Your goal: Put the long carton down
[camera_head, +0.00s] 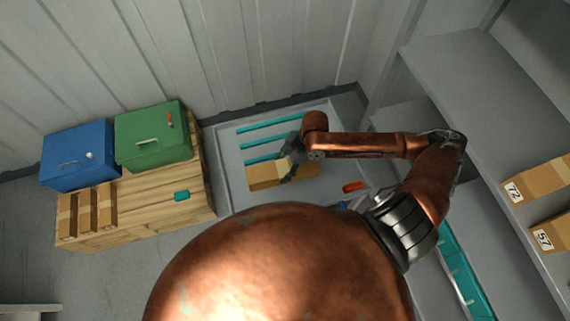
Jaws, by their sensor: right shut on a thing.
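The long carton (264,177) is a brown box over the grey platform with teal strips (231,146), near its front. My right gripper (288,168) is shut on the carton, reaching it from above with the arm coming in from the right. The gripper covers the middle of the carton, and its fingertips are partly hidden. I cannot tell whether the carton's underside touches the platform or hangs just above it. My left gripper is not in view.
A wooden crate (150,232) on the left bears a blue box (75,160), a green box (152,138), several small cartons and a teal item (181,195). An orange-red object (354,186) lies right of the carton. Grey shelves (480,90) with cartons labelled 72 and 57 stand right.

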